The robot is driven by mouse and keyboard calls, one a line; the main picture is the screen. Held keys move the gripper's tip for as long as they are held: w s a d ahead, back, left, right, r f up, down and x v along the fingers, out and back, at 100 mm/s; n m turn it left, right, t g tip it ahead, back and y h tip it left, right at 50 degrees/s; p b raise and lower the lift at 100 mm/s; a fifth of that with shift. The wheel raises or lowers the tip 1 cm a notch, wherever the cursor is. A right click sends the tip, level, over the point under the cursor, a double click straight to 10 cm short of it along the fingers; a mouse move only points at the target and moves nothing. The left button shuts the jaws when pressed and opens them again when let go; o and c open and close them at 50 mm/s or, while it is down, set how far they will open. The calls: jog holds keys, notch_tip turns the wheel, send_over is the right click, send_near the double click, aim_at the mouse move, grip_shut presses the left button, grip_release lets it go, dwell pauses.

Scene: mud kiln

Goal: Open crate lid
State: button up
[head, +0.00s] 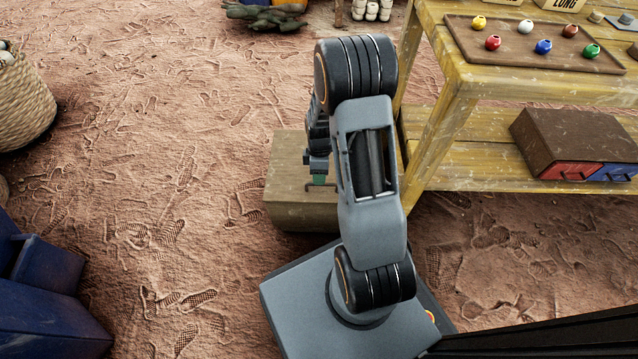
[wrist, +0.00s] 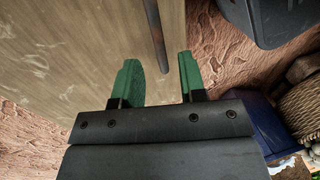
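The crate (head: 283,205) is a low wooden box on the sandy floor, partly hidden behind my arm in the head view. Its pale wooden lid (wrist: 70,45) looks closed and fills the upper left of the wrist view. A thin dark handle bar (wrist: 155,35) runs down from the top edge of the wrist view, near the lid's edge. My gripper (wrist: 160,80) has green fingers, which stand apart with nothing between their tips. The bar's lower end lies just beyond the gap between them. In the head view my gripper (head: 319,179) hangs over the crate, mostly hidden by my arm.
A yellow wooden table (head: 458,85) stands right of the crate, with a tray of coloured balls (head: 535,50) on top. A brown drawer box (head: 565,140) sits on its lower shelf. A wicker basket (head: 22,100) stands far left. The floor left of the crate is clear.

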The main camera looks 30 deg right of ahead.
jog(key=shift+s+a+f+b, duration=0.15)
jog(key=shift+f+b, duration=0.25)
jog(key=shift+f, duration=0.95)
jog(key=shift+c, duration=0.2)
grip_shut()
